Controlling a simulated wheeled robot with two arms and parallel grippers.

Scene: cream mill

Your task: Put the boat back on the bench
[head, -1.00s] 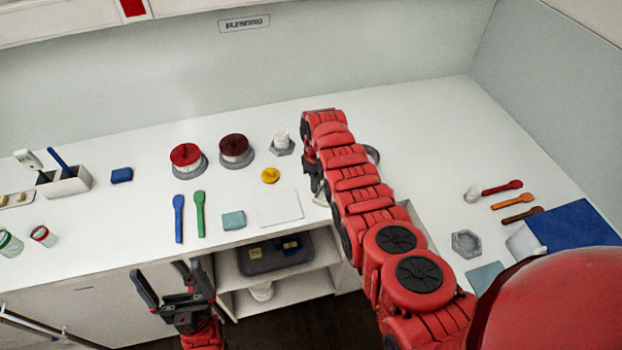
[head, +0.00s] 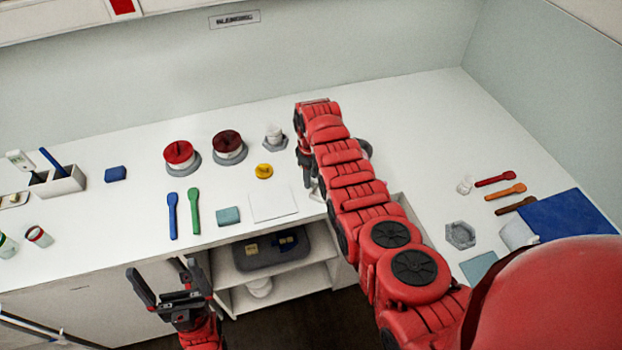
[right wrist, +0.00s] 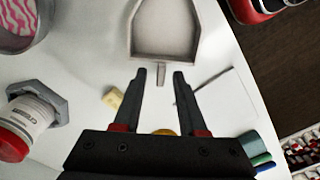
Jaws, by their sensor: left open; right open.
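A pale grey, open tray with a pointed outline and a small tab (right wrist: 165,45) lies ahead of my right fingertips in the right wrist view; it looks like the boat, but I cannot be sure. In the head view my right arm hides most of that spot. My right gripper (right wrist: 160,73) is open and empty, pointing toward the tray's tab with a small gap in the picture. The white bench (head: 420,125) runs across the head view. My left gripper (head: 163,270) is open and empty, in front of the bench's front edge.
A yellow disc (head: 264,171), white card (head: 273,205), teal block (head: 228,216), blue spoon (head: 172,215) and green spoon (head: 194,212) lie left of my right arm. Red-topped jars (head: 179,154) stand behind. A grey hexagonal dish (head: 460,235) lies right. The back right is clear.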

